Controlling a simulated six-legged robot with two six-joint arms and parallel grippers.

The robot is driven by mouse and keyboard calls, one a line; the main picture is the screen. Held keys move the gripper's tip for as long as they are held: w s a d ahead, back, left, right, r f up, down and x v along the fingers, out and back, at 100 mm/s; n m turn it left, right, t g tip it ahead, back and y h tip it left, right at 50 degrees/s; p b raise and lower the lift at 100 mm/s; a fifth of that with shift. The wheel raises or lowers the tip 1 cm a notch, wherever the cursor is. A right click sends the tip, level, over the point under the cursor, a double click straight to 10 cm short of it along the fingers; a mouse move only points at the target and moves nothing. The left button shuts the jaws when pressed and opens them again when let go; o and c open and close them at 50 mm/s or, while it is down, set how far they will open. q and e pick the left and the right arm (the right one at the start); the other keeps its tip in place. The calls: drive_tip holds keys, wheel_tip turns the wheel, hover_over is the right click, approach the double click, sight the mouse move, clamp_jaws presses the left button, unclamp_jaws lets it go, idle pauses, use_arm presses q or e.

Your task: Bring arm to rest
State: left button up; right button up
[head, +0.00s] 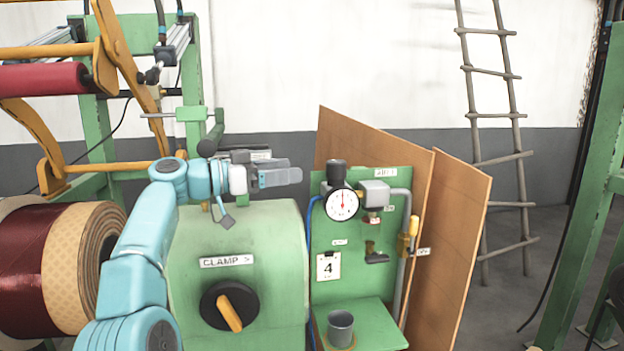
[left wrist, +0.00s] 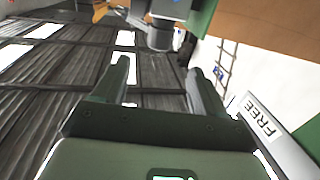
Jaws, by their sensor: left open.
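My left arm (head: 136,247) is light blue. It rises from the bottom left of the head view and bends right at the wrist. My left gripper (head: 282,176) points right, above the top of the green clamp housing, left of the gauge panel. In the left wrist view the two dark fingers of the gripper (left wrist: 162,84) stand apart with nothing held between them. I cannot tell from the head view how far the gripper is from the housing or panel. My right gripper is not in view.
The green clamp housing (head: 237,245) has an orange-handled knob (head: 230,307). The green panel (head: 376,225) carries a round gauge (head: 342,204) and a grey cup (head: 340,327). Brown boards (head: 458,215) stand behind it. A coil roll (head: 50,265) is at left, a ladder (head: 490,120) at right.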

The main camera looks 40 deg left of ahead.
use_arm(q)
drive_tip(key=shift+v, duration=1.25)
